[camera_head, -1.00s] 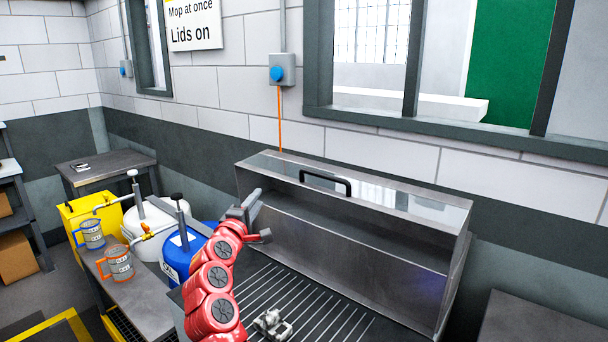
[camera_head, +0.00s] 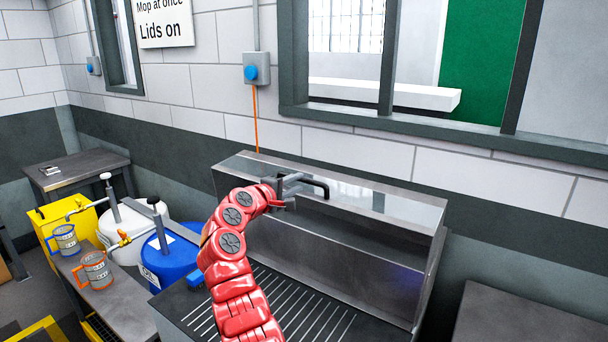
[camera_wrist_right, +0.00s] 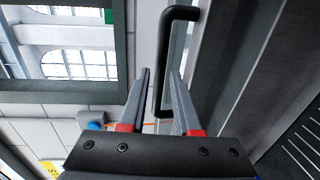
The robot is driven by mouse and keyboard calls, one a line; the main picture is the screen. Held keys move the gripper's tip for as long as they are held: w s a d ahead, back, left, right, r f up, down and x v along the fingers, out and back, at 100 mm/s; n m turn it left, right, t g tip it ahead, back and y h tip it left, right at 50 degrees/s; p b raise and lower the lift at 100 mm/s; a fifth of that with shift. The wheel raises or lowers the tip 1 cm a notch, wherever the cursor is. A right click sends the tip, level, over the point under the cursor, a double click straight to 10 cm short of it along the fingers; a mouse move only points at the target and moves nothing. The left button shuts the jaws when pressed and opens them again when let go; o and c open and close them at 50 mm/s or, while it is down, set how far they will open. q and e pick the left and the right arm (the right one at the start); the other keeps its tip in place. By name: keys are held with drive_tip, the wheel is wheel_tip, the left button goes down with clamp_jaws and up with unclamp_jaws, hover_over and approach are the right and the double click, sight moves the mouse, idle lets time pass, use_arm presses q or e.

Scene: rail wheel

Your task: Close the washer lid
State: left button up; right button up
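The washer lid (camera_head: 372,244) is a long metal hood standing raised at the back of the slatted washer top (camera_head: 262,306). Its black bar handle (camera_head: 322,187) is on the upper face. My right gripper (camera_head: 290,186) is at the left end of the handle. In the right wrist view, my right gripper (camera_wrist_right: 160,76) is open, and the black handle (camera_wrist_right: 166,70) appears between its two fingers. I cannot tell whether a finger touches it. My left gripper is not in view.
A blue drum (camera_head: 172,258) and a white drum (camera_head: 130,228) stand left of the washer. Two mugs, one blue-handled (camera_head: 66,240) and one orange-handled (camera_head: 96,270), are on a bench. A tiled wall with a window ledge (camera_head: 440,125) is close behind the lid.

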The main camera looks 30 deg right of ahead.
sight(302, 181)
drive_tip(key=shift+p+x, duration=0.45)
drive_tip(key=shift+x, duration=1.85)
clamp_jaws()
drive_tip(key=shift+f, duration=0.1)
